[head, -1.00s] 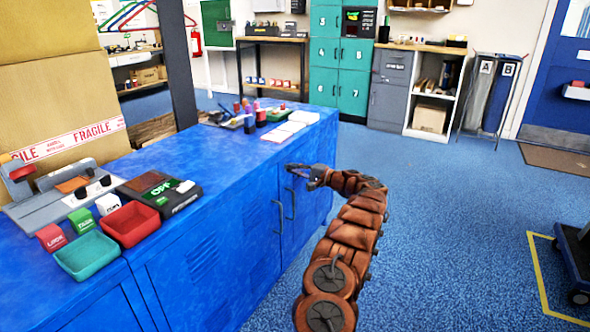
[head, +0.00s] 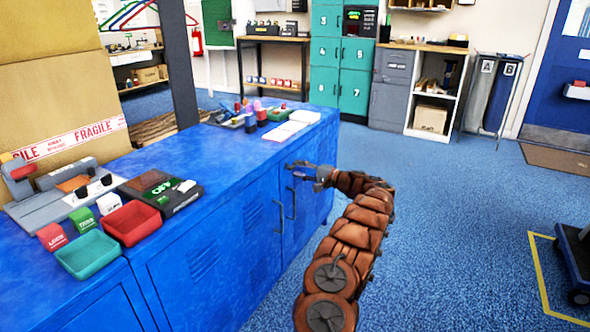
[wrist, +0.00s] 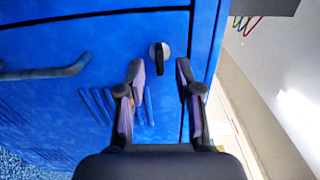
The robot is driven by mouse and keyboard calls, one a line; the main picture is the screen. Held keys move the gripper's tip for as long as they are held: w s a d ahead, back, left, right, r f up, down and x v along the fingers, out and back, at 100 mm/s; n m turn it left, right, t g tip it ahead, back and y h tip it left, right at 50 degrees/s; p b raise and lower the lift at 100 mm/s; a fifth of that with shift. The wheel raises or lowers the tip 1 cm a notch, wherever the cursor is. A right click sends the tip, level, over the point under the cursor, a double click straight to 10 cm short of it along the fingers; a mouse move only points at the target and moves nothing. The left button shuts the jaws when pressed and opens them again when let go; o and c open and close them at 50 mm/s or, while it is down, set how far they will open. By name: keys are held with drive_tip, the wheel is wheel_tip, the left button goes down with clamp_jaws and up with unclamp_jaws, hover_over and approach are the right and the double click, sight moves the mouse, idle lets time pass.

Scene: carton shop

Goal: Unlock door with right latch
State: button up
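In the wrist view a small round latch (wrist: 159,52), pale with a dark upright bar across it, sits on the blue cabinet door (wrist: 115,45) near a dark door seam. My gripper (wrist: 160,68) is open and faces the door, with one finger on each side of the latch's lower end. A clear gap shows between the fingers; I cannot tell whether either touches the latch. In the head view my gripper (head: 291,170) is at the cabinet front, just above the right door handle (head: 293,203). The latch cannot be made out there.
A grey bar handle (wrist: 45,72) lies left of the latch in the wrist view. The blue cabinet top (head: 225,160) holds a red tray (head: 132,222), a green tray (head: 89,254) and small items. The blue floor (head: 440,220) right of my arm is clear. A dark cart (head: 575,262) stands at far right.

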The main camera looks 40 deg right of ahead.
drive_tip(key=v, duration=0.9)
drive_tip(key=shift+s, duration=0.3)
